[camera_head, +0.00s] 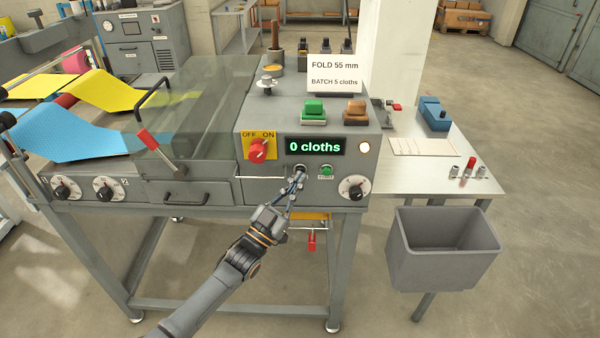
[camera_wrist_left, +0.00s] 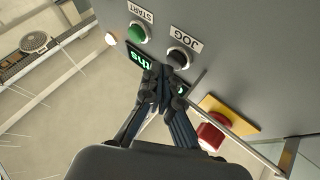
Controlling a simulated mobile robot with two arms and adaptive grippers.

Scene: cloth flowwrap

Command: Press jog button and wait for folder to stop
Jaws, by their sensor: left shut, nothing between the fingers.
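The black jog button (camera_wrist_left: 178,58), labelled JOG, sits on the grey front panel beside the green start button (camera_wrist_left: 137,33). In the head view the green start button (camera_head: 326,170) is just right of my left gripper (camera_head: 298,184). That gripper is shut and empty, its tips at the jog button. The fingertips (camera_wrist_left: 164,76) partly cover the display in the wrist view; whether they touch the button I cannot tell. The display (camera_head: 316,147) reads "0 cloths". The folder's clear cover (camera_head: 205,95) is down. My right gripper is not in view.
A red switch (camera_head: 258,150) on a yellow OFF/ON plate is left of the display. A dial (camera_head: 353,187) is to the right. A pale lamp (camera_head: 364,147) glows. Blue cloth (camera_head: 70,135) and yellow cloth (camera_head: 105,90) lie at the left. A grey bin (camera_head: 405,260) stands right.

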